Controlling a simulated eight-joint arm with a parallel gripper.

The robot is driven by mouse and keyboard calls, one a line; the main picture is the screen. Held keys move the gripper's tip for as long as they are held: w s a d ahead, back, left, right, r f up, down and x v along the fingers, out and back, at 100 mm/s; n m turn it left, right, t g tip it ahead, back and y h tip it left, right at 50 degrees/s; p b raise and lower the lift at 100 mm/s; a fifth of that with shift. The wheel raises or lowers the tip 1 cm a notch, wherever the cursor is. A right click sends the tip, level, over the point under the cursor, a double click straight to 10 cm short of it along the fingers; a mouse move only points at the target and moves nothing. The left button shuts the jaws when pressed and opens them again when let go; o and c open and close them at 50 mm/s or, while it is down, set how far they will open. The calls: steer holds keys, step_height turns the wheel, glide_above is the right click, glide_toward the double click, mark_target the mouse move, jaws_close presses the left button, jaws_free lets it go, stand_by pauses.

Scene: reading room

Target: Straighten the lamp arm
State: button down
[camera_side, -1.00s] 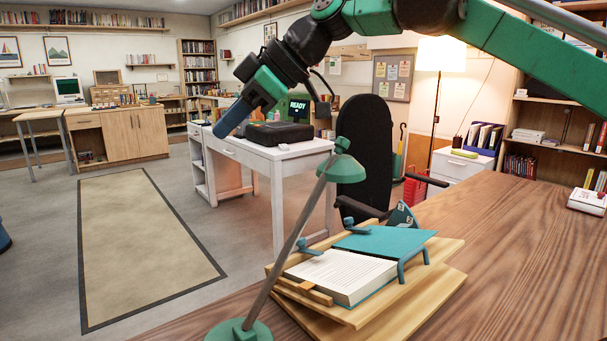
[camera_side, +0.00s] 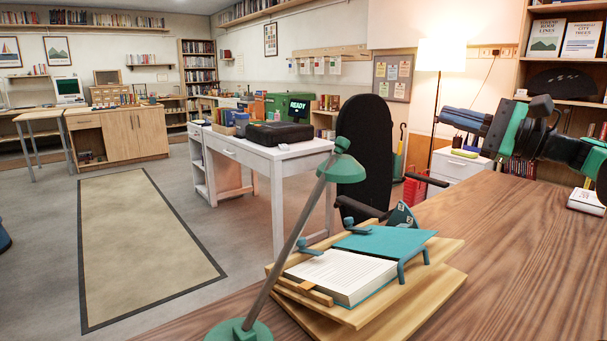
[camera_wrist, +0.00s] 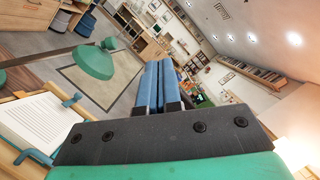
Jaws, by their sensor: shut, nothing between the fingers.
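The desk lamp has a green round base (camera_side: 240,331), a straight grey arm (camera_side: 287,252) leaning up to the right, and a green shade (camera_side: 342,168) at its top. In the wrist view the green lamp shade (camera_wrist: 95,61) is at the upper left, with part of the grey arm (camera_wrist: 35,59) running to the left edge. My gripper (camera_side: 447,114) is right of the lamp, above the desk, pointing left and well apart from it. In the wrist view its two blue fingers (camera_wrist: 155,86) are together with nothing between them.
An open book (camera_side: 343,275) rests on a wooden book stand (camera_side: 385,312) right of the lamp arm, on the wooden desk (camera_side: 520,255). A black chair (camera_side: 365,150) stands behind the desk. A white device (camera_side: 586,201) lies at the right. The desk's middle right is clear.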

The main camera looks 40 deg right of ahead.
step_height(320, 180, down, 10)
stand_by(0.4)
steer(key=shift+w+a, duration=0.1)
steer(key=shift+w, duration=0.05)
steer(key=shift+s+a+r+x, duration=0.15)
steer(key=shift+a+r+x, duration=0.2)
steer(key=shift+x, duration=1.75)
steer(key=shift+s+a+r+x, duration=0.15)
steer(key=shift+a+x, duration=0.3)
steer(key=shift+x, duration=1.7)
steer(key=shift+s+a+r+x, duration=0.2)
steer(key=shift+a+x, duration=0.2)
steer(key=shift+x, duration=1.7)
